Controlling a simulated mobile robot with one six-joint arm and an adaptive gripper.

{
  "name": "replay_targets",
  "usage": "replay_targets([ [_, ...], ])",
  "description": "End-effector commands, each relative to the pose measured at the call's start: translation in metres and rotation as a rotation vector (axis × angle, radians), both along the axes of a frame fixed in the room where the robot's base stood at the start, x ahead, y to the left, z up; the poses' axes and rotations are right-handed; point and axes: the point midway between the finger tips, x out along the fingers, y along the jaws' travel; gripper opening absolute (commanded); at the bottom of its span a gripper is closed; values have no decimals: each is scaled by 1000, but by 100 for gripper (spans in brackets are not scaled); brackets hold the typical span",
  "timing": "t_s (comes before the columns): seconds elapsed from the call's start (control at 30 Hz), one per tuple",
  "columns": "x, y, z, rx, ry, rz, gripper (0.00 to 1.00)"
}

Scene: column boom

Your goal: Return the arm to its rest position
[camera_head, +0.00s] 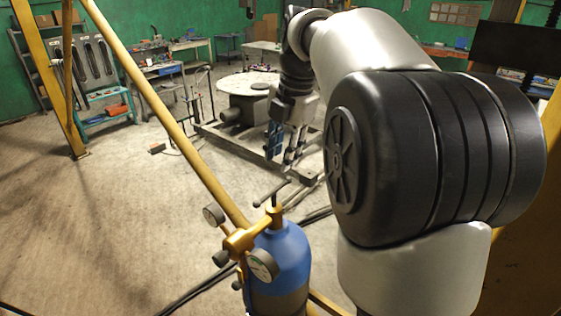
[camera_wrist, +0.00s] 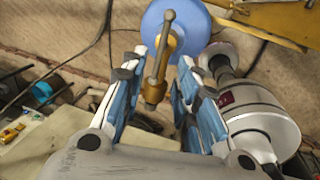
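My gripper (camera_head: 282,156) hangs at the end of my arm, pointing down, over the workshop floor in the head view. Its two blue-padded fingers stand apart, with nothing held between them. In the wrist view the open fingers (camera_wrist: 157,75) frame a brass valve with a grey handle (camera_wrist: 163,45), on top of a blue gas cylinder (camera_wrist: 168,22). In the head view the same blue cylinder (camera_head: 283,255) stands in the near foreground, and the fingertips show above its valve, apart from it. My arm is bent, with its large elbow at the right.
Gauges (camera_head: 263,264) stick out from the cylinder's brass fitting. A yellow post (camera_head: 165,115) slants across the left. A round-topped machine (camera_head: 245,84) stands beyond my gripper. Dark hoses lie on the floor (camera_head: 125,215), which is mostly clear at left. Workbenches line the green walls.

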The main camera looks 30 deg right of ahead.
Motion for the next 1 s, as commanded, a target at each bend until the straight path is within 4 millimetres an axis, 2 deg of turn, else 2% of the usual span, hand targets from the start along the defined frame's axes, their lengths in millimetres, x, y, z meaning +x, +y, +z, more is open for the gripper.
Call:
replay_targets([
  [0.47,0,0,0,0,0,0,29],
  [0.63,-9,13,4,7,-7,-87,29],
  [0.77,-33,42,9,37,-27,-310,29],
  [1.0,-98,100,-1,160,-90,-856,29],
])
